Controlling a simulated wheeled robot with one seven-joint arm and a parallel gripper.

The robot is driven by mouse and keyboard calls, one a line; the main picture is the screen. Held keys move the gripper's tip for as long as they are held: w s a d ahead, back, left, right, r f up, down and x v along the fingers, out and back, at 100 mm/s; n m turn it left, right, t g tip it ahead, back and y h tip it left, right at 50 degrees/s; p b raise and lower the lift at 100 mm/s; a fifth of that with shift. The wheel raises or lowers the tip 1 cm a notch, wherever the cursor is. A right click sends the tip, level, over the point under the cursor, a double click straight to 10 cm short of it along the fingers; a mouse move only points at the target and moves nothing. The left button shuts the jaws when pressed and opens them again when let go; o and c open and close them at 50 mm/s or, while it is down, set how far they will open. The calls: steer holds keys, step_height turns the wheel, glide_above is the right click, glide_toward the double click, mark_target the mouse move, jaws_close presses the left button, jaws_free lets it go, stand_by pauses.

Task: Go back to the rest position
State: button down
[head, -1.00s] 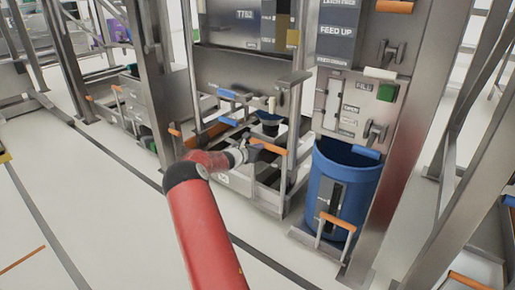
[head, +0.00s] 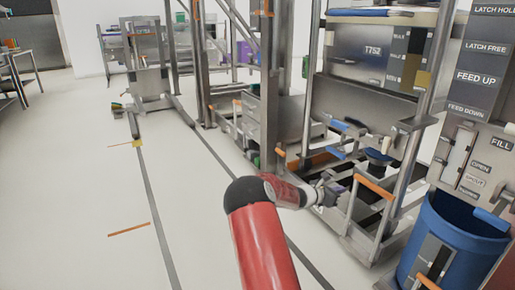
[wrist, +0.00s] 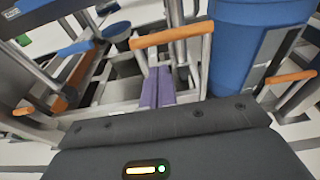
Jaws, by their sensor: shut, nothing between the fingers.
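My gripper (head: 335,190) is at the end of my red and grey arm in the head view, near the front of a low steel frame with orange-handled rails. In the wrist view its two purple fingers (wrist: 157,86) are together with nothing between them. A blue bin (head: 452,240) stands at the right of the head view under a steel panel, apart from my gripper. The bin also shows in the wrist view (wrist: 238,45), beyond the fingers to the right. An orange handle (head: 374,188) is just right of my gripper in the head view.
Steel uprights (head: 270,90) and labelled panels line the right side. Another steel stand (head: 147,65) is at the back, and a table (head: 12,75) is at the far left. The pale floor (head: 80,190) on the left is clear, with dark and orange lines.

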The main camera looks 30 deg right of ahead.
steer(key=s+a+r+m+y+p, duration=0.1)
steer(key=s+a+r+m+y, duration=0.25)
steer(key=a, duration=0.45)
steer(key=s+a+r+m+t+y, duration=0.1)
steer(key=s+a+r+m+y, duration=0.1)
steer(key=s+a+r+m, duration=0.4)
steer(key=s+a+r+m+y+p, duration=0.1)
steer(key=a+r+m+y, duration=0.25)
steer(key=a, duration=0.55)
steer(key=s+a+r+m+t+y, duration=0.1)
steer(key=s+a+y, duration=0.1)
steer(key=s+a, duration=0.3)
steer(key=s+a+r+m+t+y, duration=0.1)
steer(key=s+a, duration=0.5)
steer(key=a, duration=0.6)
steer(key=s+a+r+m+t+y, duration=0.1)
steer(key=s+a+m+t+y, duration=0.1)
steer(key=s+a, duration=0.4)
steer(key=a+m+y+p, duration=0.1)
steer(key=a, duration=0.2)
steer(key=shift+r+y, duration=0.35)
steer(key=shift+y, duration=0.05)
steer(key=shift+s+d, duration=0.1)
steer(key=shift+d, duration=0.1)
